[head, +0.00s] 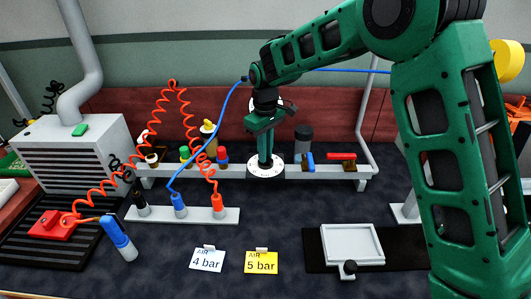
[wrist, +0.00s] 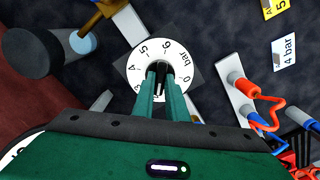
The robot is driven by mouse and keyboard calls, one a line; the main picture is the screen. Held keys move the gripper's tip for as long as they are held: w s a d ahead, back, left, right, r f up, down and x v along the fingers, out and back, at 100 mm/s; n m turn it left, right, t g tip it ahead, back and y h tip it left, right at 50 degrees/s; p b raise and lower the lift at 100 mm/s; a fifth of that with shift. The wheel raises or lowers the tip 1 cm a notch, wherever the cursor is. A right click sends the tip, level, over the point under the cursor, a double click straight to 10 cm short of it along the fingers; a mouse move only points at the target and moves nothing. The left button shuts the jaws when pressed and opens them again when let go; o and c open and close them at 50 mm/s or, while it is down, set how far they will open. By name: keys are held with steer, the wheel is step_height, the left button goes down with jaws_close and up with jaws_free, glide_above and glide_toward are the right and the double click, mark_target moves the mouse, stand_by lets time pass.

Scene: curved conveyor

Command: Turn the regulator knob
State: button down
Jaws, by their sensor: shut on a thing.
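The regulator's round white dial (head: 257,172) sits on the grey rail in the middle of the head view. In the wrist view the dial (wrist: 136,57) shows "bar", 6, 5 and 0 around its edge; some marks are covered by my fingers. The black knob (wrist: 158,66) stands at the dial's centre, partly hidden. My gripper (head: 265,160) points straight down over the dial. In the wrist view its green fingers (wrist: 160,80) are closed on the knob from both sides. I cannot tell which value the knob points to.
A white "4 bar" card (head: 207,260) and a yellow "5 bar" card (head: 261,262) lie in front. Red and blue hoses plug into a manifold (head: 150,214) at left. A dark cylinder (head: 303,140), blue lever (head: 310,160) and red lever (head: 341,156) stand right of the dial.

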steer(key=shift+w+r+m, duration=0.15)
steer(key=shift+w+m, duration=0.05)
steer(key=shift+m, duration=0.2)
steer(key=c, duration=1.9)
jaws_free()
steer(key=shift+o, duration=0.7)
steer(key=shift+s, duration=0.1)
step_height(320, 180, up, 11)
steer(key=shift+f, duration=0.2)
